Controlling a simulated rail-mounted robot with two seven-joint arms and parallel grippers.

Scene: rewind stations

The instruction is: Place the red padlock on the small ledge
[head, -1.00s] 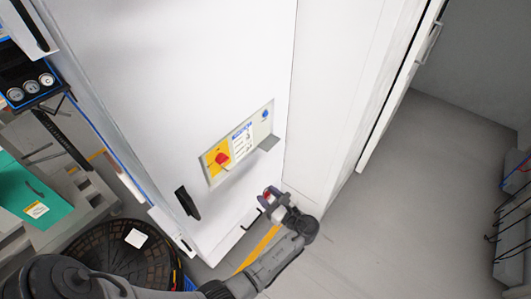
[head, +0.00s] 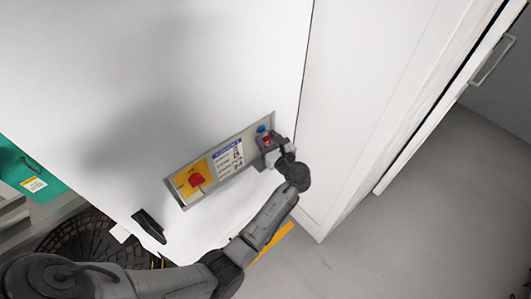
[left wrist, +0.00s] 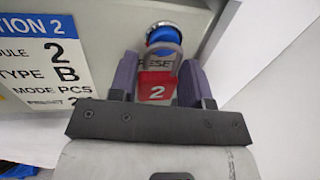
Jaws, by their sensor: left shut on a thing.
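The red padlock (left wrist: 157,88) carries a white "2" and stands with its metal shackle up in the left wrist view. My left gripper (left wrist: 156,85) is shut on it, one purple finger on each side. In the head view the padlock (head: 266,139) shows as a small red patch at my left gripper (head: 267,141), at the right end of the control panel. The small ledge is hidden behind the gripper, so I cannot tell whether the padlock touches it. My right gripper is not in view.
The panel (head: 243,172) on the white cabinet (head: 220,60) has a red rotary switch (head: 196,179) on yellow and a label (head: 229,158). A blue reset button (left wrist: 163,36) is just behind the shackle. A black handle (head: 149,226) sticks out lower left. Floor is clear at right.

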